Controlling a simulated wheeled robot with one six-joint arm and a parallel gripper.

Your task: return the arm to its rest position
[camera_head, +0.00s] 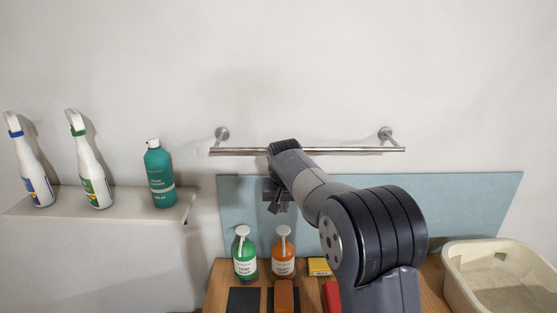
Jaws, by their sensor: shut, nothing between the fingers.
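My arm reaches up from the lower right of the head view, over the wooden table. My gripper (278,202) is at its far end, in front of the blue back panel (450,200) and just below the metal wall rail (350,149). Its dark fingers point down and are shut with nothing held. It hangs above the green soap bottle (245,257) and the orange soap bottle (283,257), apart from both. Part of the table top is hidden behind my arm.
A white shelf (170,203) at left holds two spray bottles (33,170) (90,170) and a teal bottle (159,177). A cream basin (460,278) is at right. A yellow box (319,266) and a red item (332,296) lie beside my arm on the table (222,272).

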